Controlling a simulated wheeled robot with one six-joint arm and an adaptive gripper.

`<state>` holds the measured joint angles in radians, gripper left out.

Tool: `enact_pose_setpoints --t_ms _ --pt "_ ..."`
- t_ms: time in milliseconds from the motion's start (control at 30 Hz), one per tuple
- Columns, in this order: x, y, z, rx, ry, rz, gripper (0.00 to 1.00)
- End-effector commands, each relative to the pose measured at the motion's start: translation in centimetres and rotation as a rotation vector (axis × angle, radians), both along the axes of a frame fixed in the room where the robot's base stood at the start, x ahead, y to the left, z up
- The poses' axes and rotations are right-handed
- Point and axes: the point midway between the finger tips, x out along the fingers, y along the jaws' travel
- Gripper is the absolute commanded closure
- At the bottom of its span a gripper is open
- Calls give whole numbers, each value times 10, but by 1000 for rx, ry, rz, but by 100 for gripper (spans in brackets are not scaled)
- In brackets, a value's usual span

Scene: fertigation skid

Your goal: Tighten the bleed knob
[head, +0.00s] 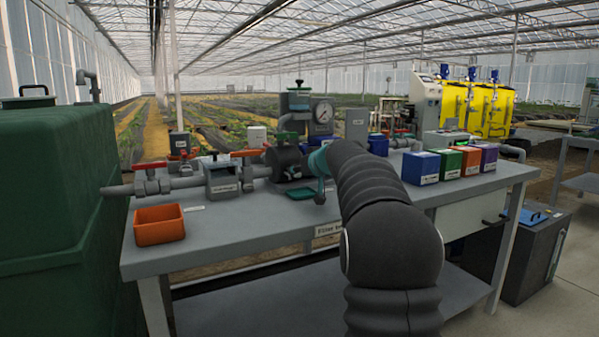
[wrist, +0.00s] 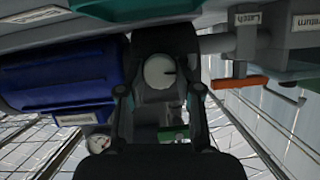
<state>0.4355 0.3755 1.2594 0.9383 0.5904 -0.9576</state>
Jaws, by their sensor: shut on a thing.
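My gripper (head: 290,161) reaches left from my dark arm to the filter pipework on the bench, beside the pressure gauge. In the wrist view my gripper (wrist: 160,93) has its dark fingers on either side of a small round pale knob with a dark line on its face, which I take as the bleed knob (wrist: 159,71). The gripper is shut on it; the contact itself is dark and hard to make out. In the head view the knob is hidden behind my gripper and arm.
The pressure gauge (head: 323,112) stands close behind my gripper. An orange bin (head: 159,225) and a teal tray (head: 301,193) sit on the bench (head: 235,235). Coloured boxes (head: 421,168) stand right.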

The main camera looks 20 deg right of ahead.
Motion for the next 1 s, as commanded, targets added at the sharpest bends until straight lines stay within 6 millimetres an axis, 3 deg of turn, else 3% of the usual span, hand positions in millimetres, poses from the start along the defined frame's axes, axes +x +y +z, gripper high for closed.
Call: enact_pose_setpoints --t_ms 367,1000 --pt "0 -2 -2 149 3 -2 100" --pt "0 -5 -5 742 23 -1 100"
